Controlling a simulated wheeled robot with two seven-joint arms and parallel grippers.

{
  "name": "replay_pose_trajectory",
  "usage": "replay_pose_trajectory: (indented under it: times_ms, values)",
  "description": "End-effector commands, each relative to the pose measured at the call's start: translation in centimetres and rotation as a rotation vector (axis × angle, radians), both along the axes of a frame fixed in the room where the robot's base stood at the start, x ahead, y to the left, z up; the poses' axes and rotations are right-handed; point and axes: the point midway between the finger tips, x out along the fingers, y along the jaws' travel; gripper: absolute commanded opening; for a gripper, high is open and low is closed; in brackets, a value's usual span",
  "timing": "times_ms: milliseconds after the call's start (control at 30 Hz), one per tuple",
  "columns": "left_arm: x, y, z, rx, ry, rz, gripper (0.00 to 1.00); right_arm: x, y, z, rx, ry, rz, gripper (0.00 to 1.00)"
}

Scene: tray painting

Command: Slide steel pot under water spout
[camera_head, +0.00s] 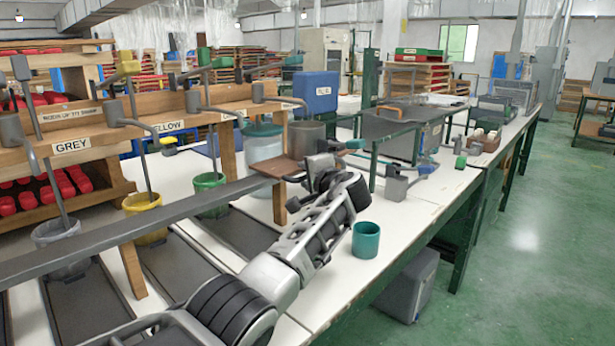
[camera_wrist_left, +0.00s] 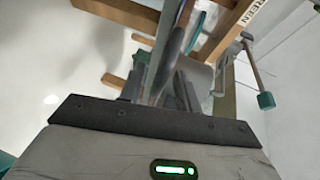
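The steel pot (camera_head: 306,138) is a grey metal cylinder standing toward the back of the white bench, below a blue labelled tank (camera_head: 314,93). A tap with a teal handle (camera_head: 355,144) is just right of the pot; I cannot tell which outlet is the water spout. My left gripper (camera_head: 306,170) is at the front of the pot, beside a brown flat piece. The arm hides part of this area, and contact with the pot is unclear. In the left wrist view, grey finger parts (camera_wrist_left: 172,92) are near grey metal shapes, and their opening is unclear. My right gripper is out of view.
A teal cup (camera_head: 366,240) stands on the bench near its front edge. Wooden racks with dispensers and coloured buckets, including a yellow one (camera_head: 145,218) and a green one (camera_head: 209,194), are at left. Bare bench lies around the cup.

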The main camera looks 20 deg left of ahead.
Motion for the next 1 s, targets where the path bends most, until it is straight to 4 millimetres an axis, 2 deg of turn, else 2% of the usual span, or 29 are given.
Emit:
replay_pose_trajectory:
  times_ms: [267,500,800,1000]
  values:
    - [-1.3,-1.3,0.3,-0.002,0.0,-0.002,0.33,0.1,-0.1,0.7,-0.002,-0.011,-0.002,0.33]
    - [-5.0,-4.7,1.3,-0.003,-0.001,-0.004,0.33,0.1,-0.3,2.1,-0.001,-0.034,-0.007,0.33]
    - [-9.8,-8.9,2.6,-0.002,0.0,-0.003,0.33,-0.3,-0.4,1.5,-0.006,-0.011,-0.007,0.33]
    - [-11.4,-10.2,3.0,0.0,0.0,-0.001,0.33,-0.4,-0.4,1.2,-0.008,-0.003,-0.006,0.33]
